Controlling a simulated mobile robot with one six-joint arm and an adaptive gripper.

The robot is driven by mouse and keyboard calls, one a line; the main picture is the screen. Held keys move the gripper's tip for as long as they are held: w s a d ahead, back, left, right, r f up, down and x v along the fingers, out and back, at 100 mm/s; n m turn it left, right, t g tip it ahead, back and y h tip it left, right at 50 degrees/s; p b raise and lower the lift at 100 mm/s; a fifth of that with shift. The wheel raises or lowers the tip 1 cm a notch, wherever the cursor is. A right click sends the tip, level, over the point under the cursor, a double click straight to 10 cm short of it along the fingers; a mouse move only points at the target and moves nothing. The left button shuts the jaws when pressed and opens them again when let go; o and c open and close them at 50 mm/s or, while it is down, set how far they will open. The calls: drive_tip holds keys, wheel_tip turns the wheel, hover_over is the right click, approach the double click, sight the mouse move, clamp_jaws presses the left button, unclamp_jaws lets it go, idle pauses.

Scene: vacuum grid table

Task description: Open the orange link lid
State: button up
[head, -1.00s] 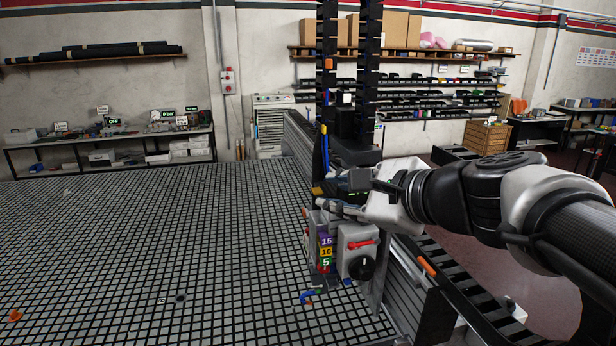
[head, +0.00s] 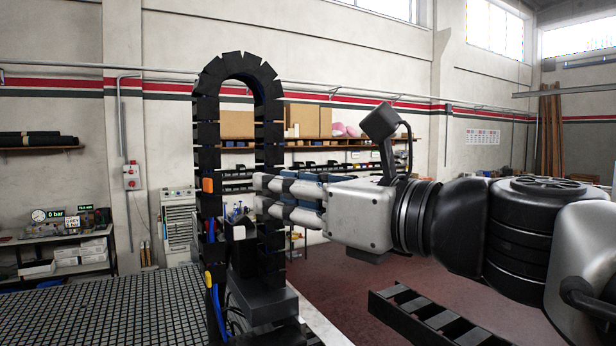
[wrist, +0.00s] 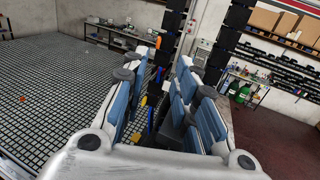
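The orange link lid (head: 208,184) is a small orange piece on the left strand of a black cable chain (head: 238,66), which arches up in a loop. In the wrist view my gripper (wrist: 157,68) is open, with nothing clearly held between the blue-padded fingers.
The black grid table (head: 90,315) lies low at the left. A yellow piece (head: 207,278) sits lower on the left strand, with blue hose beside it. Shelves with boxes (head: 305,120) stand far behind.

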sight(211, 181)
drive_tip(key=p+x, duration=0.1)
drive_tip(key=x, duration=1.4)
drive_tip(key=shift+w+a+f, duration=0.1)
drive_tip(key=shift+w+a, duration=0.1)
drive_tip(key=shift+a, duration=0.1)
clamp_jaws()
